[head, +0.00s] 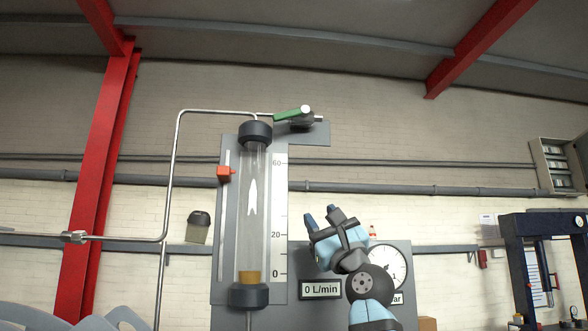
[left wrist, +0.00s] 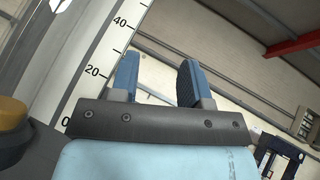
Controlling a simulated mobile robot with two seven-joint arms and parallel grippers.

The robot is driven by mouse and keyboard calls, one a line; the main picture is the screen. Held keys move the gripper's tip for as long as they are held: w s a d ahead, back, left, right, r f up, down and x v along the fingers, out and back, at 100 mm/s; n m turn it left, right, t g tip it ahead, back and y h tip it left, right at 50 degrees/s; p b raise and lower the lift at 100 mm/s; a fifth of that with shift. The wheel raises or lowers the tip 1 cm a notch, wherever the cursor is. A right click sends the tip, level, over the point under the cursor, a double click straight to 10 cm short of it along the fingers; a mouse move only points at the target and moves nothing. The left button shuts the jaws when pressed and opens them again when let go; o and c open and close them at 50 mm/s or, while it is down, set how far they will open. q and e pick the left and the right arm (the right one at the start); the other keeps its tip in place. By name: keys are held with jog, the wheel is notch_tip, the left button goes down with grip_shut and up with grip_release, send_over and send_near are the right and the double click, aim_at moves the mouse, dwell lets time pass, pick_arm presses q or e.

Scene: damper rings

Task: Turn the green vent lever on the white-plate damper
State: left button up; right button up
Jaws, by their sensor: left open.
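A green lever (head: 292,114) sits on a grey valve at the top of a clear flow tube (head: 254,205), on the end of a thin bent pipe. It lies nearly level, tilted slightly up to the right. A white scale strip (head: 279,240) runs beside the tube; it also shows in the left wrist view (left wrist: 108,50). I cannot make out a separate white-plate damper. My left gripper (head: 321,214) is open and empty, below and right of the lever, well apart from it. Its two blue fingers (left wrist: 157,75) point upward in the left wrist view. My right gripper is not in view.
A grey panel holds a "0 L/min" display (head: 320,289) and a round gauge (head: 388,266), partly behind my left arm. An orange slider (head: 225,173) is left of the tube. A red post (head: 95,190) stands at left. Open space lies right of the lever.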

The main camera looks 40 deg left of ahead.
pick_arm(q)
jog(key=s+a+r+n+g+h, duration=0.1)
jog(key=s+r+n+h, duration=0.25)
jog(key=r, duration=0.25)
jog(key=s+a+r+n+h, duration=0.2)
jog(key=r+n, duration=0.3)
jog(key=n+t+h, duration=0.1)
jog(key=t+h, duration=0.6)
jog(key=h, duration=0.1)
send_near(288, 114)
jog(key=a, duration=0.1)
jog(key=shift+w, duration=0.45)
jog(key=shift+w+a, duration=0.1)
jog(key=shift+w, duration=0.05)
jog(key=shift+y, duration=0.25)
jog(key=p+x, duration=0.2)
jog(key=x, duration=0.5)
jog(key=shift+a, duration=0.1)
jog(key=shift+x, duration=0.9)
jog(key=shift+f, duration=0.1)
